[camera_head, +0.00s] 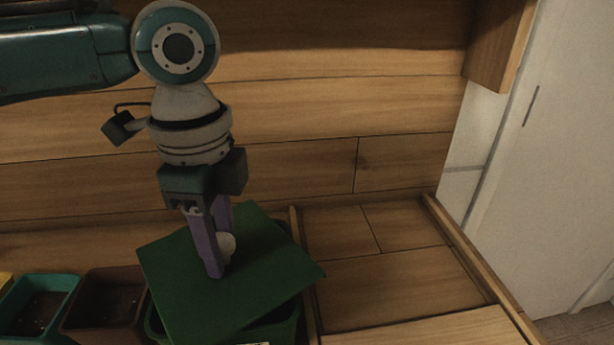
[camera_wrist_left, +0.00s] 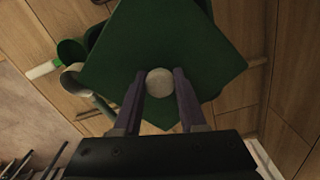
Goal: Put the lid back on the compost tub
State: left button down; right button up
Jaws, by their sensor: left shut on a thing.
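The green lid (camera_head: 185,287) is a flat square plate with a pale round knob (camera_head: 227,246). My left gripper (camera_head: 217,262) points down and is shut on the knob. The left wrist view also shows the lid (camera_wrist_left: 165,40), with the knob (camera_wrist_left: 159,84) between the fingers (camera_wrist_left: 160,95). The green compost tub (camera_head: 275,331) is under the lid, and most of it is hidden. The lid is turned relative to the tub, its corners reaching past the rim. I cannot tell whether lid and tub touch. My right gripper is not in view.
A brown pot (camera_head: 103,300) and a teal pot (camera_head: 38,304) holding soil stand left of the tub. A wooden divider (camera_head: 306,290) runs along its right side. The wooden surface (camera_head: 385,275) to the right is clear. A plank wall (camera_head: 300,120) rises behind.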

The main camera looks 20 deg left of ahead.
pick_arm(q)
jog(key=shift+f+p, duration=0.15)
jog(key=shift+p, duration=1)
dwell(1.6)
dwell(0.3)
jog(key=shift+c, duration=2)
grip_release()
jog(key=shift+o, duration=0.4)
jog(key=o, duration=0.3)
notch_tip(320, 180, up, 7)
jog(key=p, duration=0.8)
